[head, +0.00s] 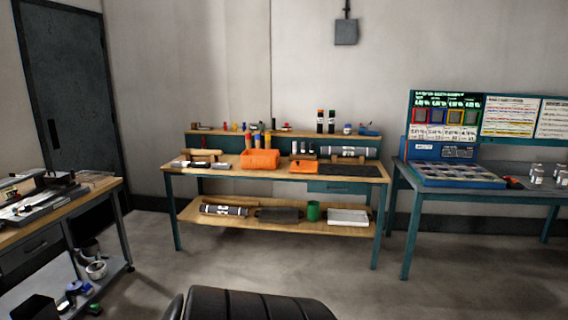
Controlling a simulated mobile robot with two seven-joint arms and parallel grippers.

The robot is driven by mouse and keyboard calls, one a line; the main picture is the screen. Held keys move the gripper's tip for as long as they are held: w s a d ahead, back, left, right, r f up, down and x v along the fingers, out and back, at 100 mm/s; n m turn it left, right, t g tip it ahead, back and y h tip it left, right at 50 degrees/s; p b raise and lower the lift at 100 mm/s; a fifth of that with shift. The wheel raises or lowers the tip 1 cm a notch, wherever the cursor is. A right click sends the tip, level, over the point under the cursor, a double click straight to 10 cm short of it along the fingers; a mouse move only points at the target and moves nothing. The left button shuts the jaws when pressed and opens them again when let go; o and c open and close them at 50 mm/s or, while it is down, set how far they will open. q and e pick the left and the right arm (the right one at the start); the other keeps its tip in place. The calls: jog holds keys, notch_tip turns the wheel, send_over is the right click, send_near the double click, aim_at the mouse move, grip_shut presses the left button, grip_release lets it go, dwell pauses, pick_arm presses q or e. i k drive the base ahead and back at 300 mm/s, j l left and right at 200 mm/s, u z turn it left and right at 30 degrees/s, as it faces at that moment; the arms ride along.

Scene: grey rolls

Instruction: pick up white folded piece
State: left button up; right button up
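A white, flat-looking piece (347,217) lies at the right end of the lower wooden shelf (330,231) of the middle workbench. It is the thing that best fits the white folded piece, but it is too small to make out any folds. A green cup (313,211) stands just to its left. Neither of my grippers is in view.
The middle workbench (290,173) carries an orange bin (260,159) and a grey roll (345,151). Another roll (222,210) lies on the lower shelf. Tables stand left and right. A black ribbed shape (250,303) fills the bottom centre. Floor between is clear.

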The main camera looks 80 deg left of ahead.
aim_at(175, 163)
jog(key=j+u, duration=0.25)
jog(key=u, duration=0.2)
jog(key=j+u, duration=0.25)
jog(key=u, duration=0.15)
jog(key=j+u, duration=0.25)
jog(key=u, duration=0.2)
jog(key=j+u, duration=0.25)
jog(key=u, duration=0.2)
jog(key=i+j+u, duration=0.4)
jog(key=j, duration=0.25)
jog(key=i+j+u, duration=0.35)
jog(key=j, duration=0.25)
jog(key=i+j+u, duration=0.4)
jog(key=i+j, duration=0.25)
jog(key=i, duration=0.15)
jog(key=i+j, duration=0.25)
jog(key=i, duration=0.2)
